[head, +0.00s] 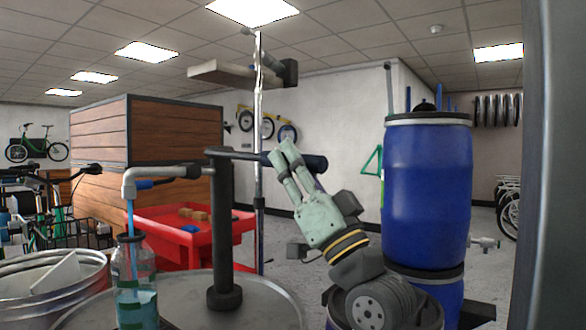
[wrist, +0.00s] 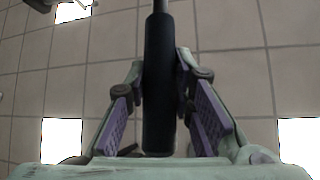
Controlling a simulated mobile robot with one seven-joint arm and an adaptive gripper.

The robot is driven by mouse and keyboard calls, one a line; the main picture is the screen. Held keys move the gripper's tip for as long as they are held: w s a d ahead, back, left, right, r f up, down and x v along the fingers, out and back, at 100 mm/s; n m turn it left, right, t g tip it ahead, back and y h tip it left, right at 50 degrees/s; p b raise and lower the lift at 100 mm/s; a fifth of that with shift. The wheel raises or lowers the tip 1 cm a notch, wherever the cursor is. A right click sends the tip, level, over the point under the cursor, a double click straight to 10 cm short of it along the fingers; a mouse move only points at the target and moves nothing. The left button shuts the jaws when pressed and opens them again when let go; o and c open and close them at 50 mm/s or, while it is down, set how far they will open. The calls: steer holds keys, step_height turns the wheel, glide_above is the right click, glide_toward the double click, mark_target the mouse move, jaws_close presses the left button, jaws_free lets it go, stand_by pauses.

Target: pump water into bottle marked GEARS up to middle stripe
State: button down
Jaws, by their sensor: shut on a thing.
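My gripper (head: 284,158) is shut on the dark grip of the pump handle (head: 315,162). In the wrist view the pads close around this black grip (wrist: 158,85) from both sides. The lever runs level to the dark pump column (head: 222,230). A grey spout (head: 150,173) bends down at the left, and a blue water stream (head: 130,218) falls from it into the open bottle (head: 146,262). The clear bottle stands upright under the spout, with blue-green water (head: 138,306) in its lower part. Greenish bands show on the glass; the GEARS mark and middle stripe cannot be made out.
The pump stands on a round metal drum top (head: 262,300). A metal tub (head: 85,268) is at the lower left. A red bin (head: 180,250) stands behind the pump. A blue barrel (head: 427,195) stands right of my arm, close to it. A thin pole rises behind the handle.

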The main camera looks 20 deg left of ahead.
steer(key=shift+f, duration=0.3)
steer(key=c, duration=1.6)
jaws_free()
steer(key=shift+c, duration=0.2)
steer(key=shift+o, duration=1.4)
steer(key=shift+r, duration=0.1)
steer(key=shift+d, duration=0.1)
steer(key=v, duration=1.2)
